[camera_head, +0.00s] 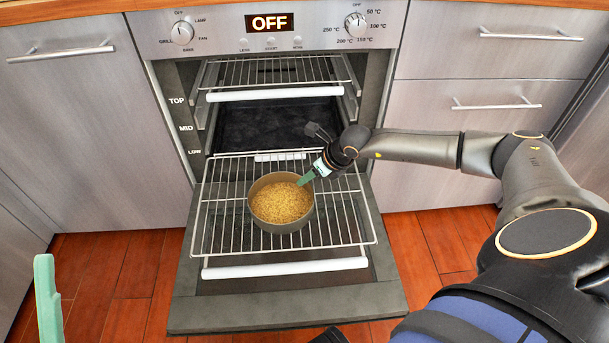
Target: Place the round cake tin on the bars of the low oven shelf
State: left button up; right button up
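The round cake tin (282,203), brown-grey and filled with a yellow grainy content, is upright over the bars of a pulled-out wire oven shelf (347,228). Whether its base touches the bars is hard to tell. The shelf extends from the lower part of the oven, above the open door. My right gripper (305,179) reaches in from the right, its green fingers together at the tin's back-right rim; it appears shut on that rim. My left gripper (47,300) shows only as a green finger at the lower left, away from the tin; its opening cannot be seen.
Another wire shelf (270,72) with a white front bar sits higher in the oven. The oven door (285,307) hangs open over a red-brown floor (120,270). Steel drawers (490,105) and a cupboard front (80,120) flank it. The oven display reads OFF.

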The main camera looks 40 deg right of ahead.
jog(key=p+v, duration=0.3)
jog(key=v, duration=0.5)
jog(key=s+a+g+y, duration=0.1)
jog(key=s+a+y, duration=0.25)
jog(key=a, duration=0.65)
jog(key=s+a+g+y, duration=0.1)
jog(key=s+a+y, duration=0.25)
jog(key=a, duration=0.75)
jog(key=s+a+r+m+g+y, duration=0.1)
jog(key=s+a+r+m+y, duration=0.15)
jog(key=a+r, duration=0.3)
jog(key=s+a+r+m+y, duration=0.1)
jog(key=s+a+r+y, duration=0.3)
jog(key=a, duration=0.2)
jog(key=s+a+r+m+t+y, duration=0.25)
jog(key=r+m+y, duration=0.25)
jog(key=r, duration=0.6)
pick_arm(q)
jog(key=r, duration=0.3)
jog(key=shift+s+a+r, duration=0.1)
jog(key=shift+a+r, duration=0.15)
jog(key=shift+r, duration=0.15)
pick_arm(e)
jog(key=d+r+m+t+h, duration=0.5)
jog(key=d+r+m+t, duration=0.4)
jog(key=m+t, duration=0.7)
notch_tip(320, 180, up, 2)
jog(key=shift+d+r+m+h, duration=0.15)
jog(key=shift+d+m+h, duration=0.2)
jog(key=shift+m, duration=0.8)
